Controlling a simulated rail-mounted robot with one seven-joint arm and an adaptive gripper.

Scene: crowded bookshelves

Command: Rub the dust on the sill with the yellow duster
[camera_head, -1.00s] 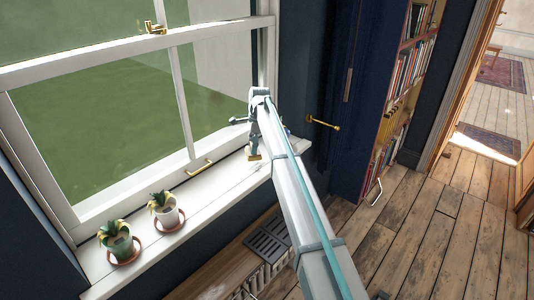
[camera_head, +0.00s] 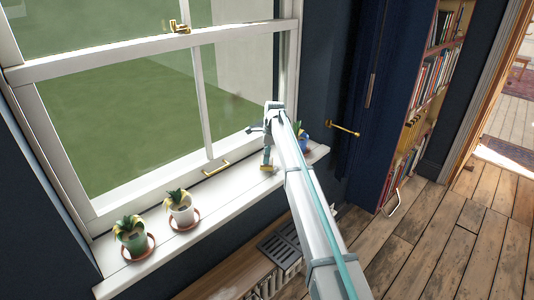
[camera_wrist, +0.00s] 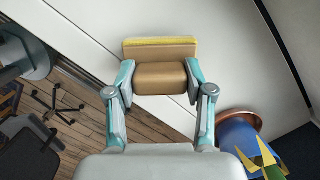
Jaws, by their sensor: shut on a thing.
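My gripper (camera_wrist: 160,80) is shut on the yellow duster (camera_wrist: 160,43), gripping its tan block between the two fingers in the wrist view. In the head view the duster (camera_head: 267,168) shows small at the lower end of my gripper, at the right part of the white sill (camera_head: 233,190). The sill also shows in the wrist view (camera_wrist: 235,60), close behind the duster; I cannot tell whether they touch. No dust can be made out on the visible sill, and part of it is hidden by my arm.
Two potted plants (camera_head: 132,237) (camera_head: 181,209) on saucers stand on the sill's left part. A blue pot with a plant (camera_head: 303,139) stands at its right end, near my gripper, and also shows in the wrist view (camera_wrist: 240,132). The sill's middle is clear. A radiator (camera_head: 275,278) lies below.

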